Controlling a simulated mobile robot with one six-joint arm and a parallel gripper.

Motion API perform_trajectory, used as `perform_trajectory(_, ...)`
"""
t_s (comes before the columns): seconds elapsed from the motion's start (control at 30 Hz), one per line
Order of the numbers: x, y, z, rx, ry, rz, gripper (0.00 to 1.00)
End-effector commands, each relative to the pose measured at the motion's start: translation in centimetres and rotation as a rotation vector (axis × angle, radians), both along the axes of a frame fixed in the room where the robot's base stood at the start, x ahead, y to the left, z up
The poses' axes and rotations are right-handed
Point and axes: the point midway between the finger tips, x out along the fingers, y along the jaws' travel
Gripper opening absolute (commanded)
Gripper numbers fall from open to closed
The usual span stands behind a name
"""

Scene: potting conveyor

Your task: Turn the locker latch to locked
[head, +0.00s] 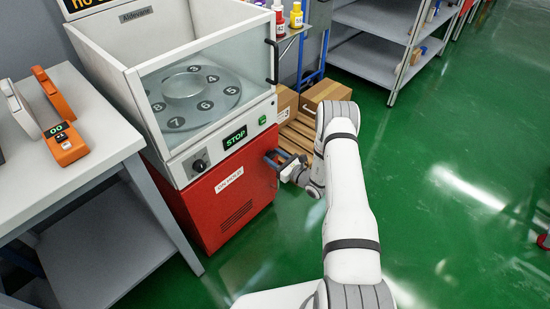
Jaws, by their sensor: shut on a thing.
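The red locker (222,197) is the lower cabinet under a white machine with a glass front, left of centre in the head view. Its door carries a white label and vent slots. My gripper (273,160) is at the upper right of the red door, with its dark fingers against the front. It is shut on the locker latch, which is mostly hidden by the fingers. I cannot tell which way the latch is turned.
The machine (195,85) has a numbered turntable, a STOP display (235,138) and a black knob (199,165). A workbench (95,125) with an orange device (65,145) stands left. Cardboard boxes (325,93) on a pallet stand behind my arm.

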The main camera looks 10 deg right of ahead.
Motion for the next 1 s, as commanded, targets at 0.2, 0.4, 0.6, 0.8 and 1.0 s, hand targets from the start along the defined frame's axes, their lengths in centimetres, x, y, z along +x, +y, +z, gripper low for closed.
perform_trajectory(0.2,-0.04,0.04,-0.23,-0.078,-0.055,0.001,0.21)
perform_trajectory(0.4,-0.04,0.07,-0.31,-0.208,-0.151,0.001,0.21)
perform_trajectory(0.6,-0.07,0.11,-0.35,-0.363,-0.263,0.001,0.21)
perform_trajectory(0.8,-0.1,0.16,-0.41,-0.517,-0.374,0.0,0.21)
perform_trajectory(1.0,-0.15,0.2,-0.49,-0.671,-0.486,0.0,0.21)
